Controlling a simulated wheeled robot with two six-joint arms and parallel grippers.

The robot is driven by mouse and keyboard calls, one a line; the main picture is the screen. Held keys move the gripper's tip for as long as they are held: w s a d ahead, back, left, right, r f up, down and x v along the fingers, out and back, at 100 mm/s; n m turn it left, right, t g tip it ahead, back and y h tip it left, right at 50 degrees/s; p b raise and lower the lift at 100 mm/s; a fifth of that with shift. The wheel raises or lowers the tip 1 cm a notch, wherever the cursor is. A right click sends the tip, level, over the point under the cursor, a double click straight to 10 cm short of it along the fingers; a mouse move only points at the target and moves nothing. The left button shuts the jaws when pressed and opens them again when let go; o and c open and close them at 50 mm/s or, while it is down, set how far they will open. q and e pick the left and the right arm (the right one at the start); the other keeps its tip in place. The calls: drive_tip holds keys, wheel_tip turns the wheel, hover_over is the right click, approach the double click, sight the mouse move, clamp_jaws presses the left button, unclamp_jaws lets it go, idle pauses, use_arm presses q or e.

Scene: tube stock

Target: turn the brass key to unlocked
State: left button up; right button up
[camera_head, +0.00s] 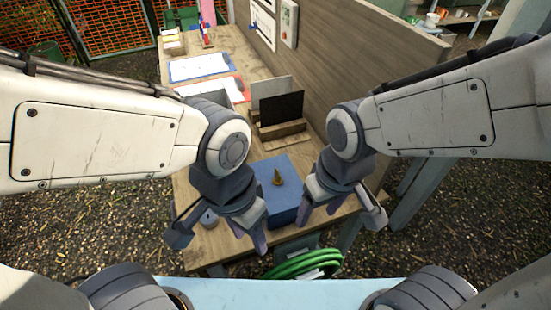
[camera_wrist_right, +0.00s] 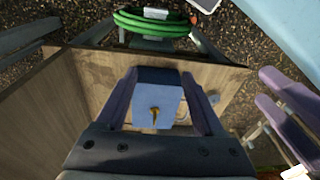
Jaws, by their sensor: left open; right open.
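The brass key (camera_head: 278,178) stands on the top of a blue box (camera_head: 284,201) at the near end of the wooden table. In the right wrist view the key (camera_wrist_right: 155,116) and the box (camera_wrist_right: 160,95) show between and beyond the open fingers. My right gripper (camera_head: 343,215) is open and empty, just right of the box. My left gripper (camera_head: 217,240) is open and empty, left of the box over the table's near edge. Neither gripper is seen touching the key. Which setting the key points to cannot be read.
A wooden holder (camera_head: 278,131) with a dark panel (camera_head: 281,108) stands behind the box. A tall wooden board (camera_head: 350,60) closes the table's right side. A coiled green hose (camera_head: 303,264) hangs below the near edge. Papers (camera_head: 200,67) lie farther back on the table.

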drive_tip(key=w+d+r+m+p, duration=0.2)
drive_tip(key=w+d+r+p, duration=0.15)
drive_tip(key=w+d, duration=0.2)
drive_tip(key=n+h+p, duration=0.3)
drive_tip(key=n+h, duration=0.2)
drive_tip(key=n, duration=1.5)
approach(276, 173)
drive_tip(key=shift+m+t, duration=0.3)
drive_tip(key=x, duration=0.3)
drive_tip(key=p+x, duration=0.1)
drive_tip(key=x, duration=0.4)
drive_tip(key=shift+s+d+f, duration=0.25)
drive_tip(key=shift+s, duration=0.05)
clamp_jaws()
